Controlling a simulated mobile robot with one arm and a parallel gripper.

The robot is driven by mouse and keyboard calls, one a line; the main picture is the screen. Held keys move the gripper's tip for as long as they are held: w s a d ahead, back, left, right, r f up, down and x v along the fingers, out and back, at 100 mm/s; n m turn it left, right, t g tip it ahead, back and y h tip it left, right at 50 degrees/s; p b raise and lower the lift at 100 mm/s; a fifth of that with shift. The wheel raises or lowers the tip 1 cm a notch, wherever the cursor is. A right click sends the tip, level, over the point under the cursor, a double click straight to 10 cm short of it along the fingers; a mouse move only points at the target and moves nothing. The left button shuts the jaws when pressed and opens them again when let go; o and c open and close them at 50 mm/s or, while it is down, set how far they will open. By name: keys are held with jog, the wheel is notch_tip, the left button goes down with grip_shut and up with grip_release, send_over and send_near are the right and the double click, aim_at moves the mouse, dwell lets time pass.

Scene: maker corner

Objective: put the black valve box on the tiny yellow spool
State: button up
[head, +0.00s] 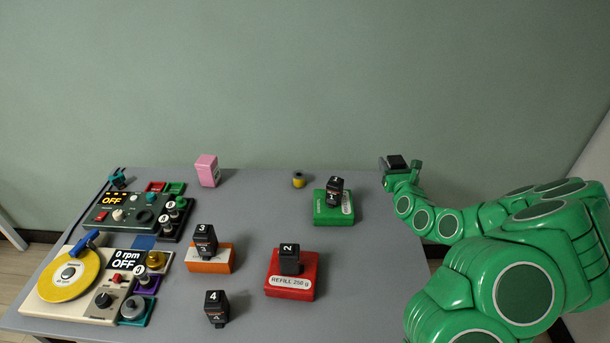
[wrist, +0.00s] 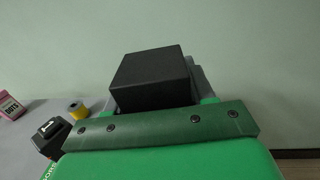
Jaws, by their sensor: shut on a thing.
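My gripper (head: 402,170) is at the back right edge of the table, shut on a plain black box (head: 396,162), which I take to be the valve box. In the wrist view the black box (wrist: 152,78) fills the middle, held at the end of my green gripper, its fingers mostly hidden behind it. The tiny yellow spool (head: 298,180) stands on the table near the back edge, left of my gripper and apart from it. The spool also shows in the wrist view (wrist: 78,111), left of the box.
A green box (head: 322,216) with black block 1 (head: 335,190) on it stands between my arm and the spool's front right. A pink box (head: 207,170) stands further left at the back. Red and orange boxes carry other black blocks. Machines fill the left side.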

jog(key=w+a+r+n+g+y, duration=0.1)
jog(key=a+r+n+g+y, duration=0.2)
jog(key=a+n+g+y, duration=0.5)
jog(key=w+a+r+n+g+y, duration=0.15)
jog(key=a+r+n+y, duration=0.35)
jog(key=a, duration=0.7)
jog(key=s+a+f+n+g+y, duration=0.25)
jog(key=s+a+g, duration=0.25)
jog(key=a+g, duration=0.35)
send_over(299, 176)
jog(key=s+a, duration=0.2)
jog(key=shift+f, duration=3.35)
jog(key=shift+w+a+f+n, duration=0.15)
jog(key=shift+w+f+n, duration=0.3)
jog(key=shift+w+f, duration=0.85)
jog(key=shift+f, duration=0.2)
jog(key=shift+w+a+f, duration=0.1)
jog(key=shift+w+f, duration=0.1)
jog(key=shift+f, duration=1.55)
